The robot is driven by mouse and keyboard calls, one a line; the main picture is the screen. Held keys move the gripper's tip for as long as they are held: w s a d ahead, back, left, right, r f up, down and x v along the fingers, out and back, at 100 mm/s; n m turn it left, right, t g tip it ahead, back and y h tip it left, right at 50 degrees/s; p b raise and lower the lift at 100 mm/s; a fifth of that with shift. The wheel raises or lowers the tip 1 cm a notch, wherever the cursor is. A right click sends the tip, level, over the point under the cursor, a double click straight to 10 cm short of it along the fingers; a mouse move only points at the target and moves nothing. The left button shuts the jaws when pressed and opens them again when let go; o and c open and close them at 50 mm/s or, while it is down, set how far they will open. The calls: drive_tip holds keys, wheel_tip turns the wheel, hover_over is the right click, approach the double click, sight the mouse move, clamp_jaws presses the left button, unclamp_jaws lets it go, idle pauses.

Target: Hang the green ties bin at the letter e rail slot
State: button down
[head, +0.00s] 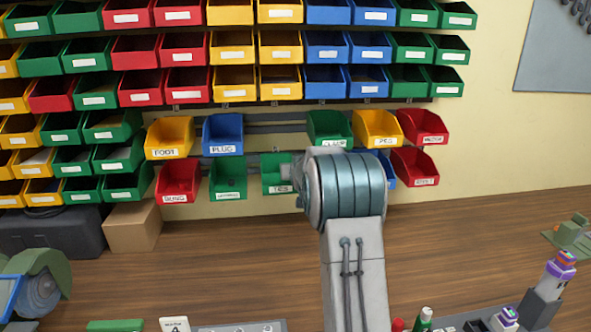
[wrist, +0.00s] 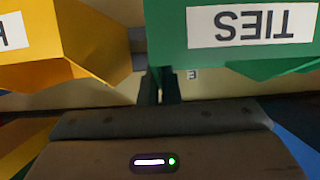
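The green ties bin (head: 275,187) hangs in the lower row of bins, third from the left, level with its neighbours. In the wrist view it also shows, upside down, with its white TIES label (wrist: 240,27). My gripper (head: 299,166) is at the bin's right side. In the wrist view its two dark fingers (wrist: 161,84) are close together at the bin's side wall and look shut on it; the contact is dark. Most of the rail behind is hidden by bins and my arm.
A yellow bin (wrist: 65,48) hangs close by, on the other side of my fingers. The upper row holds PLUG (head: 222,134), CLAMP (head: 328,126) and PEG (head: 378,128) bins. A red bin (head: 415,166) hangs at the lower right.

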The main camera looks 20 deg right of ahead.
drive_tip(key=shift+f+b, duration=0.25)
drive_tip(key=shift+b, duration=0.85)
drive_tip(key=c, duration=1.6)
unclamp_jaws()
drive_tip(key=shift+o, duration=0.2)
drive_tip(key=shift+s, duration=0.1)
drive_tip(key=b+v, duration=0.2)
drive_tip(key=v, duration=1.1)
drive_tip(key=shift+s, duration=0.45)
drive_tip(key=shift+a+f, duration=0.1)
drive_tip(key=shift+a, duration=0.1)
drive_tip(key=s+a+f+n+g+y+p, duration=0.1)
drive_tip(key=s+a+f+g, duration=0.2)
drive_tip(key=s+a, duration=0.3)
drive_tip(key=s+a+f+n+g+y+p, duration=0.1)
drive_tip(key=s+a+f+g, duration=0.3)
drive_tip(key=s, duration=1.3)
drive_tip(key=s+a+f+n+g+y+p, duration=0.1)
drive_tip(key=s+a+f+g, duration=0.2)
drive_tip(key=s+a, duration=0.5)
drive_tip(key=s, duration=0.4)
drive_tip(key=shift+a+f+g+y, duration=0.2)
drive_tip(key=shift+a+g+y, duration=0.1)
drive_tip(key=shift+a+y, duration=0.1)
